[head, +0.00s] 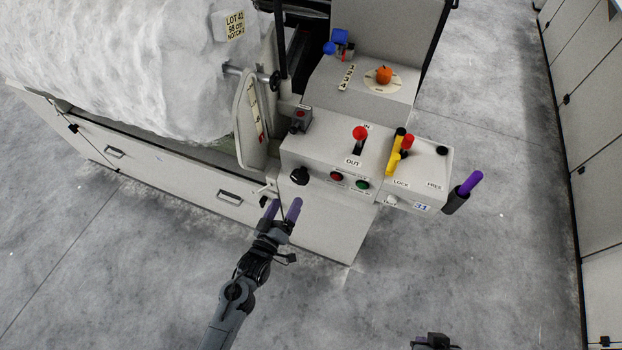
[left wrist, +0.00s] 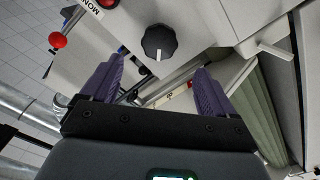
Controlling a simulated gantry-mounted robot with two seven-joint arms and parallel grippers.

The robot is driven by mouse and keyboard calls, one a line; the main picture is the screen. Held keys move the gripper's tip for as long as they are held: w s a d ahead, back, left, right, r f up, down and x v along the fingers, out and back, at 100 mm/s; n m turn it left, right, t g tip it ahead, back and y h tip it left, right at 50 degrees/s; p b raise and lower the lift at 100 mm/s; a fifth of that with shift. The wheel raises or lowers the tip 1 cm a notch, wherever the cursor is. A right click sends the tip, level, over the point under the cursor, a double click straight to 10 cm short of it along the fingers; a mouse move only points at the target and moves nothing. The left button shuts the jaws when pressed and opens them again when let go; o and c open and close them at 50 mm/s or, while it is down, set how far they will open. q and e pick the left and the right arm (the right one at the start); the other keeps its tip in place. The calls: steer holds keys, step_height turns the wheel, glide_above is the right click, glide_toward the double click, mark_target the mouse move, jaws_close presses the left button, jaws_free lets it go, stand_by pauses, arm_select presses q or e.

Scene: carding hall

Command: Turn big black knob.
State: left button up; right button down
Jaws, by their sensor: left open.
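The big black knob (head: 299,176) sits on the front face of the grey control box, at its left end, with a white pointer line on it. It also shows in the left wrist view (left wrist: 159,42), near the top middle, seen nearly face-on. My left gripper (head: 282,204) has purple fingers and is open and empty. In the head view it is below and slightly left of the knob, apart from it. In the left wrist view the knob appears beyond the two fingertips (left wrist: 160,70), between them sideways.
Right of the knob are a red button (head: 337,176) and a green button (head: 362,184). A red-topped lever (head: 360,134) stands above, with a yellow lever (head: 394,155) to its right. Floor in front is clear.

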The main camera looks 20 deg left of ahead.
mark_target(298, 181)
arm_select(q)
steer(key=w+m, duration=0.3)
steer(key=w+m+b, duration=0.1)
steer(key=w+m, duration=0.2)
steer(key=w+d+m+b, duration=0.1)
steer(key=w+m, duration=0.2)
steer(key=m, duration=0.1)
steer(key=shift+w, duration=0.35)
stand_by(0.4)
steer(key=c, duration=1)
steer(key=shift+c, duration=0.2)
